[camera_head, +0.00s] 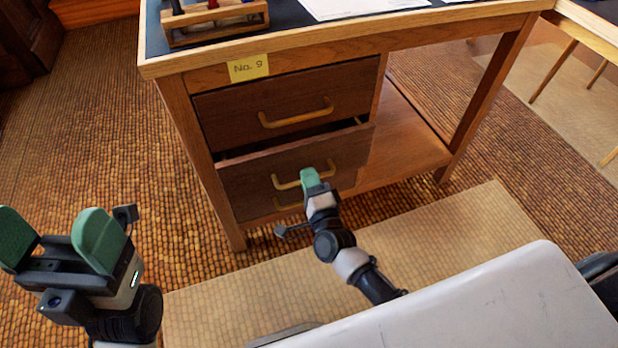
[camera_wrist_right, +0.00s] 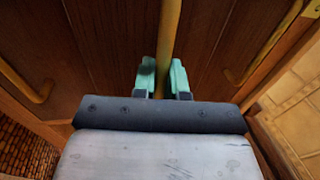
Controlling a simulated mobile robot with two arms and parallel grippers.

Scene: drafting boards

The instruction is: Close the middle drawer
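The middle drawer (camera_head: 245,180) of the wooden desk stands partly open, with a dark gap above its front. Its brass handle (camera_head: 284,184) is a horizontal bar. My right gripper (camera_head: 309,178) is at this handle, and its green fingertips hide part of the bar. In the right wrist view the handle (camera_wrist_right: 168,35) runs between the two green fingers of my right gripper (camera_wrist_right: 164,78), which sit close against it on both sides. My left gripper (camera_head: 58,240) is open and empty at the lower left, away from the desk.
The top drawer (camera_head: 230,108) is flush with the desk, under a yellow "No. 9" label (camera_head: 248,68). A lower handle (camera_head: 288,205) shows below the middle one. The desk top holds a wooden rack (camera_head: 215,32) and papers (camera_head: 350,7). Open floor lies left of the desk.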

